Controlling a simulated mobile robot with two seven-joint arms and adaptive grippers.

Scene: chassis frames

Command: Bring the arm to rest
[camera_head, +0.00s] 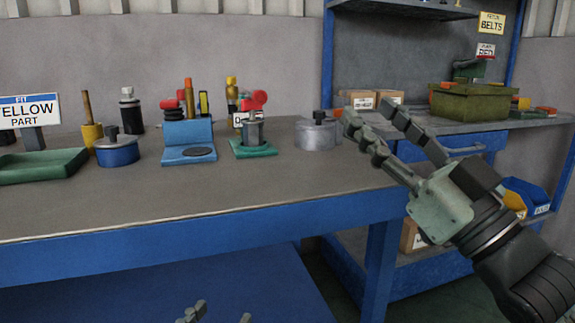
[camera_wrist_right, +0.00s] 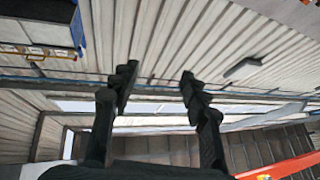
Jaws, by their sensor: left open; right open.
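My right gripper (camera_head: 369,111) is at the right of the head view, raised in front of the bench's right end, with its two fingers apart and nothing between them. In the right wrist view the same gripper (camera_wrist_right: 158,76) is open and empty, against a corrugated surface. My left gripper (camera_head: 220,315) shows only as fingertips at the bottom edge of the head view, below the bench top. The tips are apart; the rest of it is out of frame.
A blue-edged workbench (camera_head: 255,195) holds a green tray (camera_head: 45,170), a blue lidded pot (camera_head: 117,152), a blue stand (camera_head: 188,138), a green-based fixture (camera_head: 253,146) and a grey lidded pot (camera_head: 315,135). Behind my right gripper, a blue-framed shelf carries an olive crate (camera_head: 470,104). The bench's front strip is clear.

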